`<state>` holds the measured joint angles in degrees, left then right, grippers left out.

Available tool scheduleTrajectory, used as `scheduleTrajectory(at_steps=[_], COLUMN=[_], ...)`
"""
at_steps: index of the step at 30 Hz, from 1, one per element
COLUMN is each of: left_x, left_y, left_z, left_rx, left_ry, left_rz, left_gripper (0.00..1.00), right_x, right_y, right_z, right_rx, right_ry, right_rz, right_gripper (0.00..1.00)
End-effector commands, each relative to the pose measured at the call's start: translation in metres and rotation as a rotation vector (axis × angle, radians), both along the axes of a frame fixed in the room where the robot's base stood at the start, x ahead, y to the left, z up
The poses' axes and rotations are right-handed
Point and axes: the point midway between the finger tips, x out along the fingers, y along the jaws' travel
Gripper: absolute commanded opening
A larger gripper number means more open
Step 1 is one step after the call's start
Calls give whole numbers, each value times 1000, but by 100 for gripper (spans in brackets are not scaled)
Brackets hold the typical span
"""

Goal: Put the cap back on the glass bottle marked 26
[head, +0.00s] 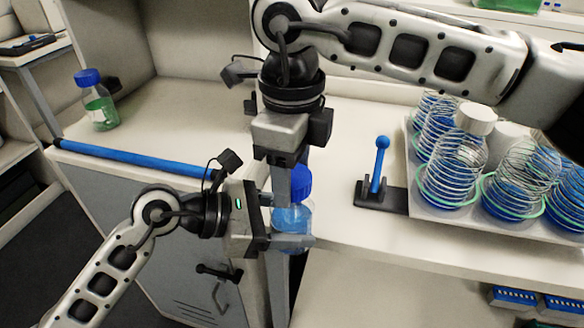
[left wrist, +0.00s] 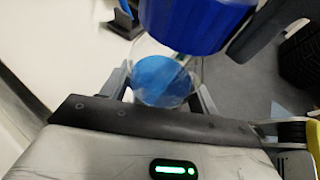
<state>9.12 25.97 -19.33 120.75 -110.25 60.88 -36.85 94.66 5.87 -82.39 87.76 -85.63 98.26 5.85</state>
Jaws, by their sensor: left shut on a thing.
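My left gripper (head: 292,240) is shut on a glass bottle (head: 291,218) with blue liquid, held in front of the bench edge. The bottle also shows between the fingers in the left wrist view (left wrist: 160,80). No number is readable on it. A blue cap (head: 300,184) is at the top of the bottle; it is large at the top of the left wrist view (left wrist: 195,22). My right gripper (head: 291,172) reaches down from above, its fingers at the cap and apparently closed on it. I cannot tell whether the cap touches the bottle's neck.
A white tray (head: 424,202) with wire-coil holders and bottles stands at the right. A blue ball-topped lever (head: 380,165) on a black base is beside it. A blue-capped bottle of green liquid (head: 99,104) stands at the far left. A blue bar (head: 135,158) runs along the bench edge.

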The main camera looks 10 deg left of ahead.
Motion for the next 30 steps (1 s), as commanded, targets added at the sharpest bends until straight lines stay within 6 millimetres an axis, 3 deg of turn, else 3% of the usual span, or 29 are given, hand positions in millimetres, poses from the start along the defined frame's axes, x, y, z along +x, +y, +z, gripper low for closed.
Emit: scheduleTrajectory(at_steps=[11,22,30], left_x=[0,0,0], left_y=[0,0,0], left_z=[1,2,2], left_rx=[-3,-3,-3], left_ry=[-3,-3,-3], left_rz=[1,1,1], left_gripper=[0,0,0], right_x=[0,0,0], right_y=[0,0,0], right_z=[2,43,45], right_rx=[1,1,0], right_ry=[0,-1,0], right_rz=[2,3,4], right_gripper=[70,70,67])
